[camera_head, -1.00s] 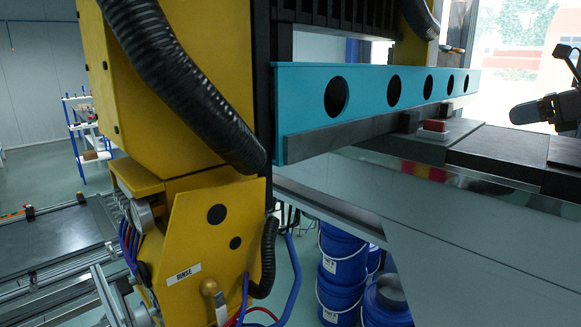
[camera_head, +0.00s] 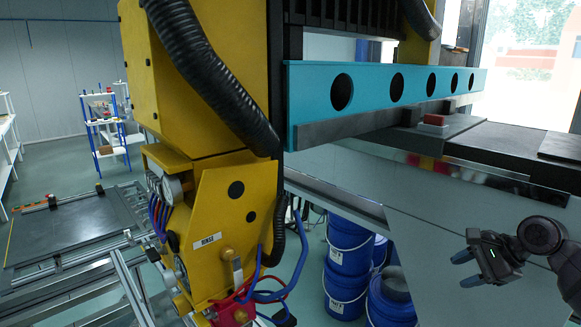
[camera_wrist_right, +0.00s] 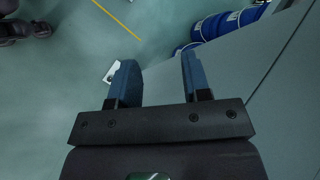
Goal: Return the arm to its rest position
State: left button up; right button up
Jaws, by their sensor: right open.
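My right gripper (camera_head: 462,270) is at the lower right of the head view, in front of the grey machine side panel (camera_head: 440,235). Its two blue fingers stand apart with nothing between them. In the right wrist view the open fingers (camera_wrist_right: 158,80) point over the green floor. My left gripper is not in view.
A yellow machine head (camera_head: 215,215) with hoses and a valve stands at centre left. A teal beam with round holes (camera_head: 385,85) runs to its right. Blue drums (camera_head: 347,250) stand below; they also show in the right wrist view (camera_wrist_right: 225,22).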

jog(key=s+a+f+n+g+h, duration=0.1)
jog(key=s+a+f+n, duration=0.4)
jog(key=s+f, duration=0.3)
jog(key=s+a+f+n+h, duration=0.1)
jog(key=s+a+f+n, duration=0.4)
jog(key=s+f, duration=0.25)
jog(key=s+a+n+h, duration=0.2)
jog(key=s+n+h, duration=0.4)
jog(key=s, duration=1.1)
jog(key=w+f+n+t+y, duration=0.1)
jog(key=w+f+t, duration=0.6)
jog(key=f, duration=0.4)
jog(key=shift+d+f+n+t+y, duration=0.2)
jog(key=shift+f+n+t+y, duration=0.1)
jog(key=shift+f, duration=0.1)
jog(key=shift+s+d, duration=0.1)
jog(key=shift+s, duration=0.05)
